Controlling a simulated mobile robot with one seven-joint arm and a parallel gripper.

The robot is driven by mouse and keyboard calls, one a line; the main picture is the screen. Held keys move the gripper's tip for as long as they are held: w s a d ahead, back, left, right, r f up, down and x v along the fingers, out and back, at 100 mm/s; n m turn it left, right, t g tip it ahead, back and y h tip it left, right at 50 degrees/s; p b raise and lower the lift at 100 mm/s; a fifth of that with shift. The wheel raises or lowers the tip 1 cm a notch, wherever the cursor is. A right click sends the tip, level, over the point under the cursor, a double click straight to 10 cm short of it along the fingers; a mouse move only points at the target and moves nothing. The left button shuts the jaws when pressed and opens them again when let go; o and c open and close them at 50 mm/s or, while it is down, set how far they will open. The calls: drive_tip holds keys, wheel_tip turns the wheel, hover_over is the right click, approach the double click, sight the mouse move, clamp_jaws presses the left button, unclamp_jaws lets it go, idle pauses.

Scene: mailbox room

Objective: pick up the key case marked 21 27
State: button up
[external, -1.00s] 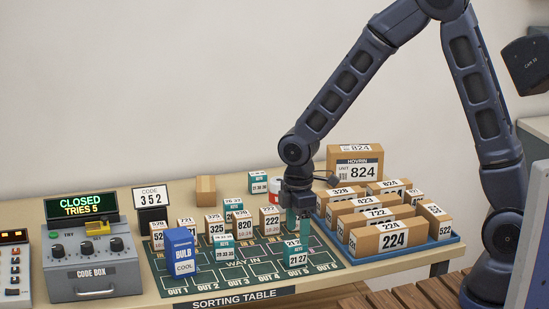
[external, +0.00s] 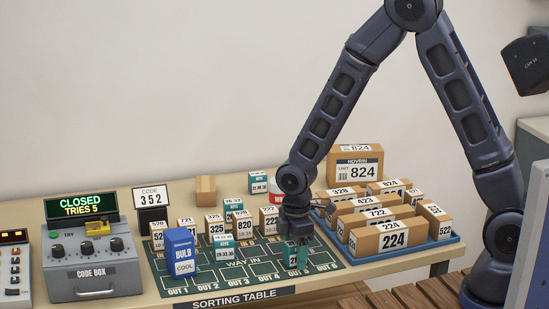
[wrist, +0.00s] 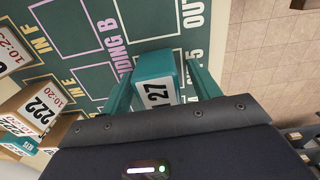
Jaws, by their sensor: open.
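The key case marked 21 27 is a small teal and white block standing on the green mat near the OUT 5 end. In the external view the key case (external: 291,256) is partly hidden by my gripper (external: 296,259), which is lowered over it. In the wrist view the case (wrist: 154,68) shows its teal top and a white face reading 27. It lies between the two teal fingers of my gripper (wrist: 160,83), which are open on either side of it. I cannot tell whether either finger touches it.
Parcels in a blue tray (external: 452,240) stand close to the right. The mat's front is clear.

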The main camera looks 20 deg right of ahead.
drive_tip(key=c, duration=1.1)
drive_tip(key=shift+r, duration=0.1)
